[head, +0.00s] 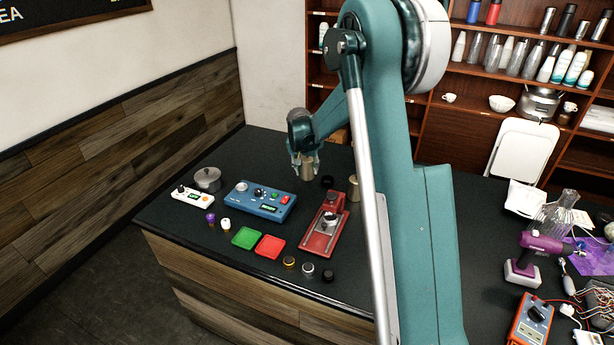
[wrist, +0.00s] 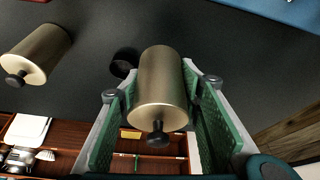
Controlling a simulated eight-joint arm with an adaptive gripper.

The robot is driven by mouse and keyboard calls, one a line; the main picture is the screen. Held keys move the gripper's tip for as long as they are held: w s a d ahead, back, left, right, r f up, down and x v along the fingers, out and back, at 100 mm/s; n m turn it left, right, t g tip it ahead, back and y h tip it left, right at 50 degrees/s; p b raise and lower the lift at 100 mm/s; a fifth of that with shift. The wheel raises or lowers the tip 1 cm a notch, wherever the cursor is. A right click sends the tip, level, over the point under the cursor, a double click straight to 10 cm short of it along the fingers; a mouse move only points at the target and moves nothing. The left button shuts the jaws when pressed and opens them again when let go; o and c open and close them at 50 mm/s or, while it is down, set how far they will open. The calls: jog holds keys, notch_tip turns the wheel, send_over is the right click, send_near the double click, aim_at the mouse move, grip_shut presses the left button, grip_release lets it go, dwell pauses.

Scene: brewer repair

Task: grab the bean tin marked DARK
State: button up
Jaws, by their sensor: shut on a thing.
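A brownish metal bean tin (wrist: 161,85) with a dark knob sits between the green pads of my gripper (wrist: 160,112) in the wrist view. My gripper is shut on it, with one finger on each side. In the head view my gripper (head: 305,162) points down over the back of the counter, around the same tin (head: 307,173). A second, similar tin (wrist: 37,54) stands apart at the left in the wrist view, and in the head view (head: 354,188) to the right, partly behind my arm. No marking is readable on either tin. I cannot tell whether the held tin touches the counter.
A small black round thing (wrist: 124,62) is close beside the held tin. A blue control box (head: 260,200), a red device (head: 324,230), and green (head: 246,238) and red (head: 270,247) trays lie nearer the front. Tools and wires crowd the right.

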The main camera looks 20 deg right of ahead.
jog(key=shift+r, duration=1.2)
